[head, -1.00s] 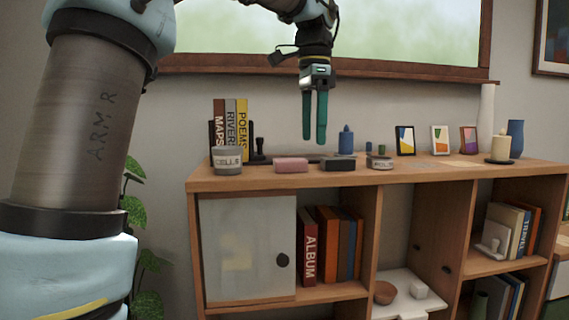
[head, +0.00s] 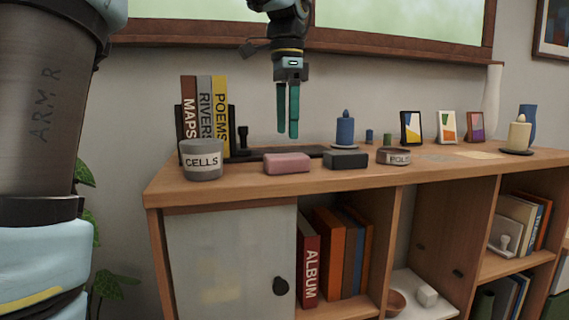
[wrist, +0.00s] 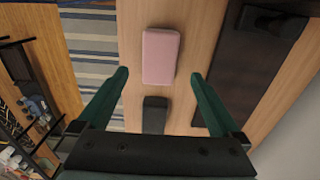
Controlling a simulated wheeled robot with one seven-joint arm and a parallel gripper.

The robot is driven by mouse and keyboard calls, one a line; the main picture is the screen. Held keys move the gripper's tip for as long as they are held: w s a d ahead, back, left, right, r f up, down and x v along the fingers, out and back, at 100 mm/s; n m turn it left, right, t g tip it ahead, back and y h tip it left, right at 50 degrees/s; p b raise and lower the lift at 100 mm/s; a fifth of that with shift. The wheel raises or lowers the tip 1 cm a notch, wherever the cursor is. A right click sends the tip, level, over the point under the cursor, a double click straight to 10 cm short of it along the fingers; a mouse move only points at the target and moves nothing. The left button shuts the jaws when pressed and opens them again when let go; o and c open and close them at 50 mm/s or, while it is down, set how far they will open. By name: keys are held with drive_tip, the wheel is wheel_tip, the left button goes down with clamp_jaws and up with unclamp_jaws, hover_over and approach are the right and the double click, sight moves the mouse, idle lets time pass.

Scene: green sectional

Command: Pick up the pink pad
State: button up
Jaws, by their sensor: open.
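The pink pad (head: 287,163) is a small rounded block lying on the wooden cabinet top, near its front edge. In the wrist view the pink pad (wrist: 160,56) lies ahead of my gripper, between the lines of the two fingers. My gripper (head: 288,136) has green fingers pointing down and hangs above the cabinet top, close over the pad in the picture. In the wrist view my gripper (wrist: 158,72) is open with nothing between the fingers. A dark block (head: 345,159) lies just right of the pad; it also shows in the wrist view (wrist: 154,115).
A grey CELLS cup (head: 202,160) stands left of the pad. A long dark tray (head: 300,152) lies behind it. Upright books (head: 205,112), a blue candle (head: 346,131) and a round POLS tin (head: 394,157) stand nearby. Bare wood shows at the cabinet's front edge (head: 240,183).

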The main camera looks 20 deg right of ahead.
sight(286, 155)
drive_tip(key=shift+a+f+p, duration=0.1)
drive_tip(key=shift+f+p, duration=0.45)
drive_tip(key=shift+f, duration=3)
drive_tip(key=shift+c, duration=0.2)
drive_tip(key=c, duration=1.5)
drive_tip(key=shift+o, duration=0.2)
wheel_tip(286, 155, up, 10)
drive_tip(key=shift+b, duration=0.3)
